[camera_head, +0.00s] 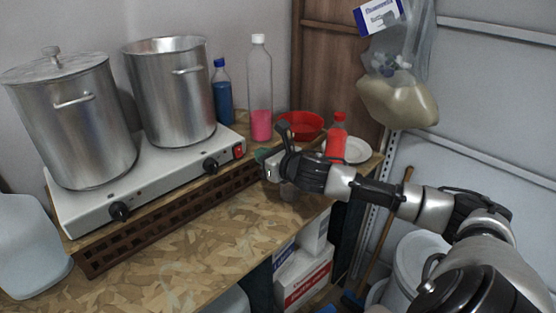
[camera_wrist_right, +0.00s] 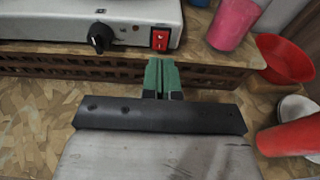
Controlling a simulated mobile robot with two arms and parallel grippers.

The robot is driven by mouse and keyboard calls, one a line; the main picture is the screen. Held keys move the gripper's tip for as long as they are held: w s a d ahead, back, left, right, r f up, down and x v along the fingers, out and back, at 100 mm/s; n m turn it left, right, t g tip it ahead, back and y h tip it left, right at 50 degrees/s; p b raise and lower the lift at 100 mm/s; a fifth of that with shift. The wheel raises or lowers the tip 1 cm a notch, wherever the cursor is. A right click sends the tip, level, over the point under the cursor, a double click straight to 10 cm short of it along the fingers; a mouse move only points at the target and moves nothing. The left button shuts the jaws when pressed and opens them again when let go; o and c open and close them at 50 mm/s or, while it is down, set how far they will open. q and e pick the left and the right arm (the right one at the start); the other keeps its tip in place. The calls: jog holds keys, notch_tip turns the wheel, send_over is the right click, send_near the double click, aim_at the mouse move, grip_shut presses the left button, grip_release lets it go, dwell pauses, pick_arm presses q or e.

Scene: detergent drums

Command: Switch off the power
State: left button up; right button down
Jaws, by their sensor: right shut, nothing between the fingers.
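The power switch (camera_head: 239,152) is a small red rocker at the right end of the front of the white double hot plate (camera_head: 170,180). It also shows in the right wrist view as a red switch (camera_wrist_right: 160,39) with white marks. My right gripper (camera_head: 261,156) is shut and empty, its green fingers together. In the right wrist view the fingertips (camera_wrist_right: 161,62) point at the hot plate's front, just below the switch; I see no contact. Which way the switch is set I cannot tell. My left gripper is not in view.
Two steel pots (camera_head: 75,120) (camera_head: 172,95) stand on the hot plate, which has two black knobs (camera_head: 119,211) (camera_head: 210,166). A brown lattice (camera_head: 150,225) runs along its front. Bottles (camera_head: 260,90) (camera_head: 222,95) and a red bowl (camera_head: 300,122) stand behind. The bench front is clear.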

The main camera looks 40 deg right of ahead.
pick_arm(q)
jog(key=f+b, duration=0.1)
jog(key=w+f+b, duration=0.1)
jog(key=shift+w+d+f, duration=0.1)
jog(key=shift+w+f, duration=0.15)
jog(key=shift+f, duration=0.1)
pick_arm(e)
jog(key=s, duration=0.1)
jog(key=s+r, duration=0.1)
jog(key=s, duration=0.1)
jog(key=s+r, duration=0.1)
jog(key=shift+s+d+r, duration=0.15)
jog(key=shift+s+d, duration=0.05)
jog(key=shift+s, duration=0.2)
jog(key=shift+s, duration=0.1)
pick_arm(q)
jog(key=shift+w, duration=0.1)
